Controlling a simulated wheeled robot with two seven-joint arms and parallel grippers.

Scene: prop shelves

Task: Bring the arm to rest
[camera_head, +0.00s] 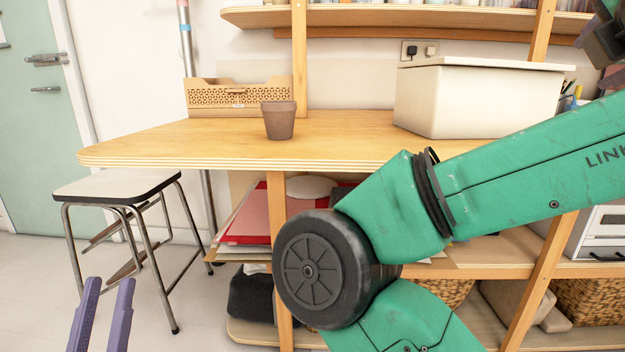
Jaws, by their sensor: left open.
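My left gripper (106,284) shows as two purple fingers at the bottom left. They stand upright with a gap between them and nothing in it, in front of the stool and over the floor. My green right arm (520,165) crosses the right half, with a big dark round joint in front of the table's edge and lower shelf. A dark part with some purple, apparently my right gripper (604,45), is cut off at the top right corner. Its fingers cannot be made out.
A wooden table (190,142) holds a brown pot (279,120), a perforated wooden box (225,95) and a lidded cream box (470,100). Below are shelves with red folders (252,222) and baskets (590,302). A stool (115,187) stands left, near a green door (38,130).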

